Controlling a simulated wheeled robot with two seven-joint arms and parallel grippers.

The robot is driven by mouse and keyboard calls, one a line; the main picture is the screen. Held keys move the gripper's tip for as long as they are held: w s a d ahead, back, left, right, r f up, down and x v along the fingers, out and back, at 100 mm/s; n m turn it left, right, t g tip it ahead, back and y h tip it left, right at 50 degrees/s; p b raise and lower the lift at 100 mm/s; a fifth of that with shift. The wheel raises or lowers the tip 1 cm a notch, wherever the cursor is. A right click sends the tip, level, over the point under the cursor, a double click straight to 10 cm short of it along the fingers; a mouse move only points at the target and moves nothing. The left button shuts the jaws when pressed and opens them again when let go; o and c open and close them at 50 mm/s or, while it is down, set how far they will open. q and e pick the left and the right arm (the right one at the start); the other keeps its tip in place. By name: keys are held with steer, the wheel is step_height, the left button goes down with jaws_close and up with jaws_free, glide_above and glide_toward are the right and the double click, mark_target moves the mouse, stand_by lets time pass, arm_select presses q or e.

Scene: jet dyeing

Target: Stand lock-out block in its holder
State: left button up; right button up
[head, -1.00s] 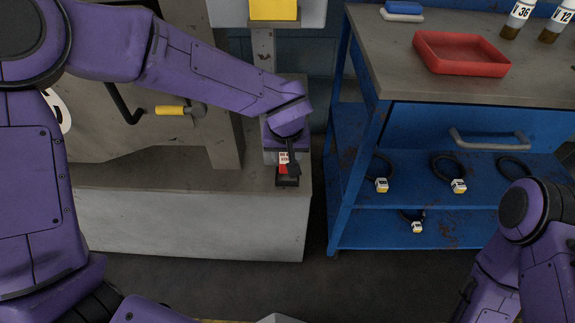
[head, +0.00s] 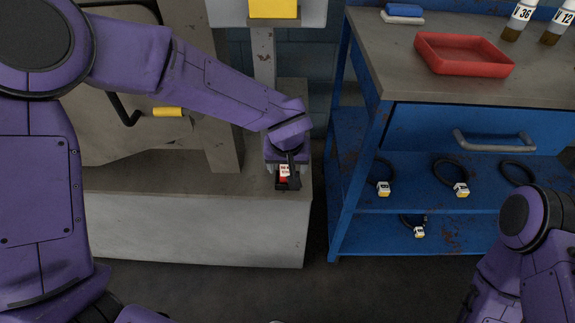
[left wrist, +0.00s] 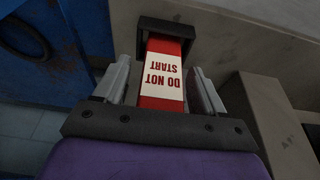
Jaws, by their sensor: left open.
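The lock-out block (left wrist: 162,78) is red with a white label reading "DO NOT START". In the left wrist view its far end sits inside the black frame of the holder (left wrist: 168,27). The block (head: 284,171) also shows in the head view, upright at the holder (head: 288,185) on the grey ledge. My left gripper (left wrist: 160,90) is open, with one finger on each side of the block and a gap beside it. In the head view the left gripper (head: 287,163) partly hides the block. My right gripper is out of view; only part of that arm shows.
The grey machine ledge (head: 200,225) carries the holder, with a post (head: 263,60) behind it. A blue workbench (head: 360,180) stands close to the right, with a red tray (head: 463,54) on top and several tagged black loops on its shelves.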

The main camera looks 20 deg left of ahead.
arm_select(q)
steer(key=a+p+v, duration=0.1)
steer(key=p+v, duration=0.3)
steer(key=v, duration=0.8)
steer(key=shift+d, duration=0.45)
